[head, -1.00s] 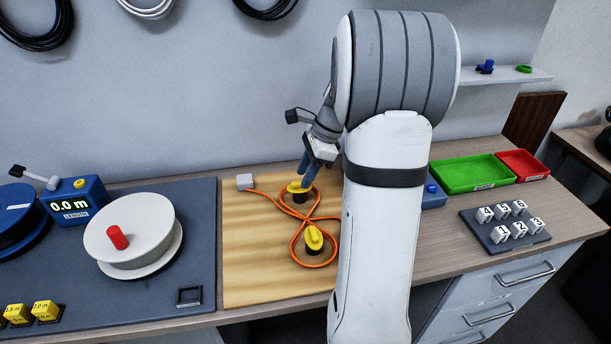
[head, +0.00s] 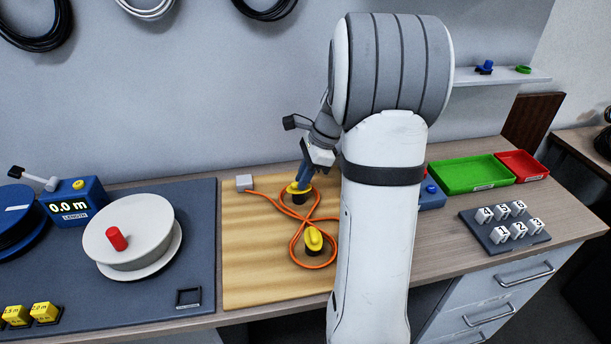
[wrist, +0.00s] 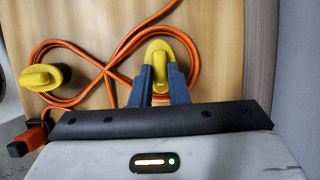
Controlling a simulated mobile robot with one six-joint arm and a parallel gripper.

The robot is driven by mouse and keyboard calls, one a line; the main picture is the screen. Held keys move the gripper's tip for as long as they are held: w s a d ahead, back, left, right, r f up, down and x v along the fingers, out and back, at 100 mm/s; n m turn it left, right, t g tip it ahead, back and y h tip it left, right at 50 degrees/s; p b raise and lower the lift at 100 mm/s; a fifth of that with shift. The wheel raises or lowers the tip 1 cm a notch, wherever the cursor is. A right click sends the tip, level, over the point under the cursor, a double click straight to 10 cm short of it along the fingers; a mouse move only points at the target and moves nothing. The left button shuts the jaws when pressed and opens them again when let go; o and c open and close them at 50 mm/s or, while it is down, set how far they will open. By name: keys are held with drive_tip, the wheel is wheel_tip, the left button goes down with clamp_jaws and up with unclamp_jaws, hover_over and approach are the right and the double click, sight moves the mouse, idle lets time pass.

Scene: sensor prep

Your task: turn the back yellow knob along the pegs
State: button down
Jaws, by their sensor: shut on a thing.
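The back yellow knob (head: 293,188) stands on the wooden board, with an orange cable (head: 325,215) looped around it and around the front yellow knob (head: 314,239). My gripper (head: 302,182) is over the back knob, pointing down. In the wrist view my gripper (wrist: 161,82) has its two fingers shut on the raised grip of the back knob (wrist: 158,46). The front knob (wrist: 40,77) shows at the left there, apart from the fingers. The pegs under the knobs are mostly hidden.
A white reel (head: 130,228) stands to the left. Green (head: 470,171) and red (head: 522,165) trays and a block of numbered cubes (head: 505,238) lie right of my arm.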

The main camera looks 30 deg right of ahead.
drive_tip(key=shift+s, duration=0.1)
drive_tip(key=shift+n+p, duration=0.3)
drive_tip(key=shift+p, duration=0.05)
drive_tip(key=n+p, duration=0.1)
drive_tip(key=n+g+p, duration=0.1)
drive_tip(key=shift+w+a+n, duration=0.1)
drive_tip(key=shift+w+n, duration=0.1)
drive_tip(key=shift+n, duration=0.2)
drive_tip(key=n+g+p, duration=0.1)
drive_tip(key=n, duration=0.1)
drive_tip(key=n+g+p, duration=0.1)
drive_tip(key=n, duration=0.1)
drive_tip(key=shift+w+a+n, duration=0.1)
drive_tip(key=shift+w+n, duration=0.1)
drive_tip(key=shift+n, duration=0.1)
drive_tip(key=n+g+p, duration=0.1)
drive_tip(key=n, duration=0.1)
drive_tip(key=n+h+p, duration=0.1)
drive_tip(key=n, duration=0.2)
drive_tip(key=shift+w+a+f+g+h, duration=0.1)
drive_tip(key=shift+w+a+g+h, duration=0.1)
drive_tip(key=shift+g+h, duration=0.15)
drive_tip(key=shift+a+n+g+h+p, duration=0.1)
drive_tip(key=shift+n+g+h+p, duration=0.25)
drive_tip(key=shift+n, duration=0.9)
drive_tip(key=shift+n+g+h+p, duration=0.1)
drive_tip(key=shift+n+h, duration=0.3)
drive_tip(key=shift+n, duration=0.85)
